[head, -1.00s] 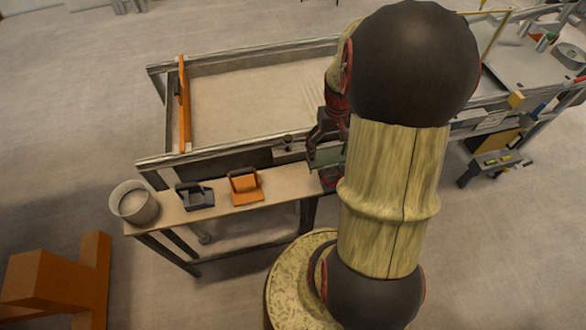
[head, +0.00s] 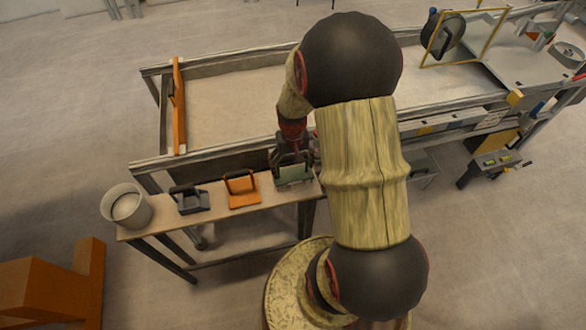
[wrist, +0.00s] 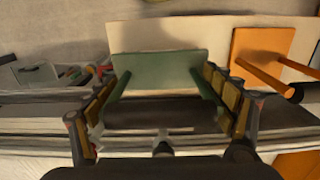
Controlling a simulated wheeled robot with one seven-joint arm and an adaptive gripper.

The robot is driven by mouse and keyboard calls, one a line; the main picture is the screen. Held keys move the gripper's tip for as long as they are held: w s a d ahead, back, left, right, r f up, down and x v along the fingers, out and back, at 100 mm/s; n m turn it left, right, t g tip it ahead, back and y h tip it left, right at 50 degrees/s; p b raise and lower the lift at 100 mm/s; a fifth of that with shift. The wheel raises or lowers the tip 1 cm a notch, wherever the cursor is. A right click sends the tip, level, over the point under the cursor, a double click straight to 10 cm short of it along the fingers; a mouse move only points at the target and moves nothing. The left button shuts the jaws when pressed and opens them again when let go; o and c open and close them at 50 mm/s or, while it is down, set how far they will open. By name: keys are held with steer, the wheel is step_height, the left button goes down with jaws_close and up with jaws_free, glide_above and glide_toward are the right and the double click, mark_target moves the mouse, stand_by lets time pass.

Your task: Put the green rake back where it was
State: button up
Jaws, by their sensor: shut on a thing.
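The green rake (head: 293,173) is a flat green plate with two arms and a dark bar handle. In the head view it is at the right end of the narrow wooden bench, over or on its top; I cannot tell whether it touches. In the wrist view the green rake (wrist: 160,80) lies between the two fingers of my gripper (wrist: 163,118), which is shut on its dark handle. In the head view my gripper (head: 290,155) is above the plate, partly hidden by my arm.
An orange rake (head: 241,190) stands left of the green one on the bench (head: 222,207), then a dark grey rake (head: 189,199) and a grey bucket (head: 127,206). The sandbed (head: 235,110) lies behind, with an orange bar (head: 178,105) across its left end.

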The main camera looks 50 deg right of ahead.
steer(key=shift+f, duration=0.25)
steer(key=shift+f, duration=0.2)
steer(key=o, duration=1.1)
steer(key=shift+o, duration=0.7)
steer(key=shift+r, duration=0.1)
